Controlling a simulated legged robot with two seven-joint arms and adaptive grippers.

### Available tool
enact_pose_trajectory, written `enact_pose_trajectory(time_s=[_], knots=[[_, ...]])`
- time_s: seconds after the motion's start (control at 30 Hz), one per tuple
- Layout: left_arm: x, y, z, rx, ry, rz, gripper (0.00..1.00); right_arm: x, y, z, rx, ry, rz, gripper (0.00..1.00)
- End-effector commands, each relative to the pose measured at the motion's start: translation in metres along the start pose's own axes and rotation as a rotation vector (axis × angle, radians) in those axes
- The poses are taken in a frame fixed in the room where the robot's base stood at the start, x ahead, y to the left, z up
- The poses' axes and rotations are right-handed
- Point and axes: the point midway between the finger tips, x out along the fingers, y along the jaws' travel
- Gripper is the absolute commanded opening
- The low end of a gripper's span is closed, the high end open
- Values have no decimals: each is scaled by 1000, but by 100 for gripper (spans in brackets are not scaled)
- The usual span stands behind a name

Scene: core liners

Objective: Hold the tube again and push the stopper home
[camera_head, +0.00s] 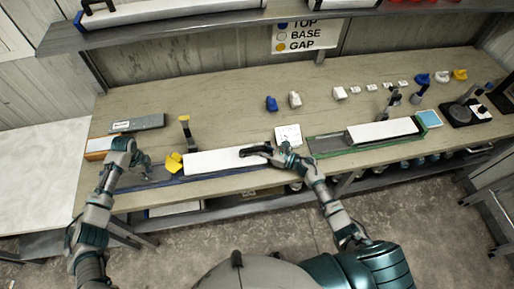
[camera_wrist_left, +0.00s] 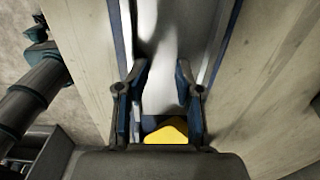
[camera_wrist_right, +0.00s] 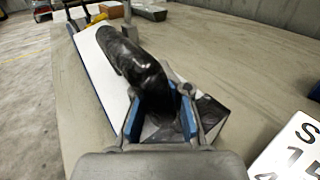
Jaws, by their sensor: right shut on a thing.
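The white tube (camera_head: 215,161) lies in a long blue-edged cradle (camera_head: 215,177) along the bench's front. The yellow stopper (camera_head: 174,163) is at the tube's left end; how deep it sits cannot be told. My left gripper (camera_head: 143,163) is open and empty over the cradle's bare channel, left of the stopper. In the left wrist view part of the stopper (camera_wrist_left: 168,131) shows between the fingers' bases; the rest is hidden. My right gripper (camera_head: 275,154) is shut on a black handle (camera_wrist_right: 130,55), which lies over the tube near its right end.
A grey box (camera_head: 137,123) lies behind my left gripper. A white numbered card (camera_head: 288,134) and a green-edged tray (camera_head: 325,150) are to the right. The bench middle behind is mostly clear.

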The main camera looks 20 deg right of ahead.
Motion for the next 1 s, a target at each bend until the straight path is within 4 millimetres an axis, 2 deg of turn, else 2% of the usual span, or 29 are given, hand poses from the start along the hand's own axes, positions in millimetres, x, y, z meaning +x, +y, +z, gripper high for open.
enact_pose_trajectory(time_s=[0.03, 0.27, 1.0], knots=[[1, 1, 0, 0, 0, 3, 36, -3, 2, -8, 7, 13, 2, 0], [1, 1, -2, 1, 0, 3, 36, -2, 2, -8, 7, 13, 2, 0], [1, 1, -35, 1, 1, 3, 36, -2, 3, -8, 7, 13, 3, 0]])
